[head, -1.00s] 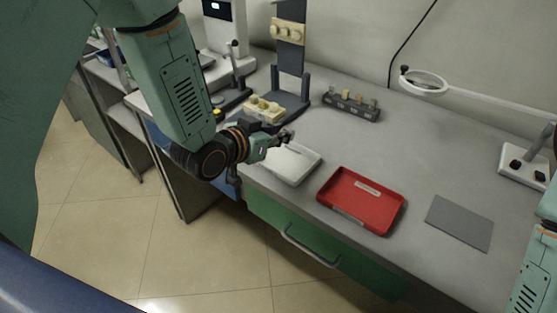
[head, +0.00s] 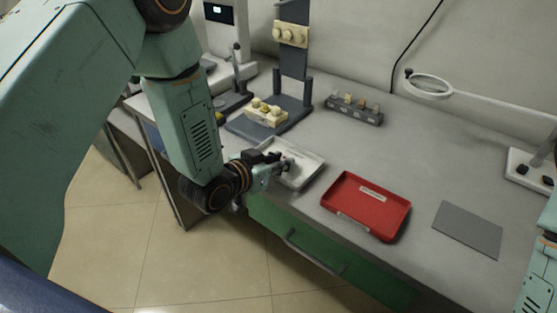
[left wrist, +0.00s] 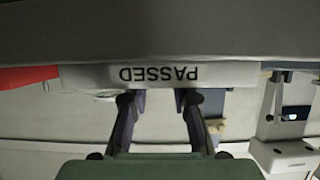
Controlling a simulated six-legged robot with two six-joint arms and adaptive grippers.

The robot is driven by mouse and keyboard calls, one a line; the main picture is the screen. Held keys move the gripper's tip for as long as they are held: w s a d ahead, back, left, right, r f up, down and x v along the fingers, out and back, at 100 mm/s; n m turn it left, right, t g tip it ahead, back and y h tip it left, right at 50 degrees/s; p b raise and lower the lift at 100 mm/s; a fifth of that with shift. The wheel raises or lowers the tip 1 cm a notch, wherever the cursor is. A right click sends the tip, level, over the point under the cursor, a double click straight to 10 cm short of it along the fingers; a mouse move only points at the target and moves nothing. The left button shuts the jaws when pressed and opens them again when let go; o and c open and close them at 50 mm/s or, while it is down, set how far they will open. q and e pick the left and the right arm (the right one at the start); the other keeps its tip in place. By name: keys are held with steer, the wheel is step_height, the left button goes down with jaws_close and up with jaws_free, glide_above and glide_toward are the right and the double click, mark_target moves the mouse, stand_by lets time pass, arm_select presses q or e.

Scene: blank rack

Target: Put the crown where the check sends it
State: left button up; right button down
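The white tray (head: 308,157) lies near the bench's front edge. In the left wrist view, which is upside down, its PASSED label (left wrist: 165,75) faces the camera. My left gripper (head: 284,162) is low at the tray's front left side. In the left wrist view its two fingers (left wrist: 158,97) stand apart, with nothing visible between them. The red tray (head: 365,205) lies to the right of the white one. The grey rack (head: 354,110) behind holds several small pale pieces. I cannot make out which piece, if any, is the crown. My right gripper is out of view.
A dark stand (head: 293,70) with cream tooth models (head: 267,110) is at the back left, beside a white machine (head: 222,35). A ring magnifier (head: 430,86) reaches over the back right. A grey mat (head: 468,230) lies right of the red tray. The bench middle is clear.

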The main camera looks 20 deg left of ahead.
arm_select(q)
steer(key=o, duration=0.3)
steer(key=shift+d, duration=0.15)
steer(key=shift+o, duration=0.9)
steer(key=shift+s+r, duration=0.1)
steer(key=shift+r, duration=0.2)
steer(key=shift+p+v, duration=1.55)
steer(key=shift+v, duration=4.35)
steer(key=s+f+n+g+y, duration=0.2)
steer(key=s+f+g, duration=0.4)
steer(key=s+f, duration=0.5)
steer(key=s+a+f+n+g+y, duration=0.1)
steer(key=s+f+g, duration=0.2)
steer(key=s, duration=0.4)
steer(key=s+a+f+n+g+y, duration=0.1)
steer(key=s+f+g, duration=0.2)
steer(key=s+f, duration=0.3)
steer(key=s, duration=0.2)
steer(key=shift+s+g+y, duration=0.3)
